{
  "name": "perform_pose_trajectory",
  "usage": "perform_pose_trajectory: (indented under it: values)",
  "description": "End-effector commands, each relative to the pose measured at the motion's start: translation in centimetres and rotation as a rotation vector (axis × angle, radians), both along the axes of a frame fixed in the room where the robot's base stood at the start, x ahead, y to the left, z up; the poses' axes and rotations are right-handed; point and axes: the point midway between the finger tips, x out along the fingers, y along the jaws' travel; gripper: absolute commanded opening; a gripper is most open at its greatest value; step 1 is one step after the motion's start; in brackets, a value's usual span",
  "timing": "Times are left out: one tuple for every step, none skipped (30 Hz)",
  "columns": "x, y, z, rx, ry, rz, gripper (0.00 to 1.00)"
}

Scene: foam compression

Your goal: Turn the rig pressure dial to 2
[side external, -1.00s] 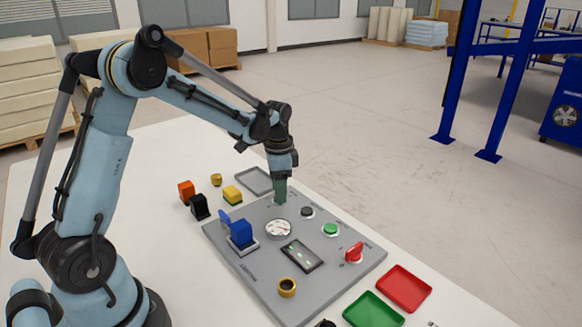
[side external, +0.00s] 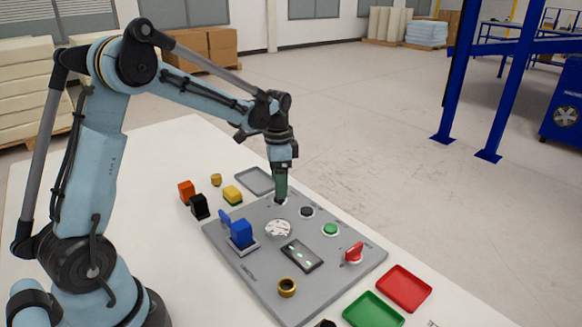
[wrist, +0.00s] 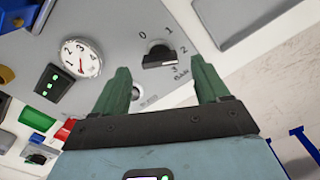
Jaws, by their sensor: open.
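The pressure dial is a black knob (wrist: 159,56) on the grey rig panel (wrist: 115,35), with the marks 0, 1, 2 and 3 around it in the wrist view. Its raised bar lies roughly sideways, with its right end near the 2 and 3 side; the exact setting is hard to read. My gripper (wrist: 160,65) is open, its two green fingers spread on either side of the knob in the picture. In the side external view my gripper (side external: 281,196) points down just above the dial, which is largely hidden there.
A round white gauge (wrist: 82,58) with a red needle sits near the dial. Red (side external: 404,288) and green (side external: 373,311) trays lie in front.

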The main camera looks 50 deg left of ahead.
Motion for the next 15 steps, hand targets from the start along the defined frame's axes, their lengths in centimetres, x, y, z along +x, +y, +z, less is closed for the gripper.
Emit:
perform_pose_trajectory:
  values:
    - [0.0,0.0,1.0,0.0,0.0,0.0,0.74]
    - [0.0,0.0,1.6,0.0,0.0,0.0,0.74]
    - [0.0,0.0,2.5,0.0,0.0,0.0,0.74]
    - [0.0,0.0,3.1,0.0,0.0,0.0,0.74]
    - [0.0,0.0,3.7,0.0,0.0,0.0,0.74]
    - [0.0,0.0,4.5,0.0,0.0,0.0,0.74]
    - [0.0,0.0,5.0,0.0,0.0,0.0,0.74]
    - [0.0,0.0,5.5,0.0,0.0,0.0,0.74]
    - [0.0,0.0,6.2,0.0,0.0,0.0,0.74]
    - [0.0,0.0,6.7,0.0,0.0,0.0,0.74]
    - [0.0,0.0,7.1,0.0,0.0,0.0,0.74]
    - [0.0,0.0,7.7,0.0,0.0,0.0,0.74]
    - [0.0,0.0,8.0,0.0,0.0,0.0,0.74]
    - [0.0,0.0,8.4,0.0,0.0,0.0,0.74]
    - [0.0,0.0,8.7,0.0,0.0,0.0,0.74]
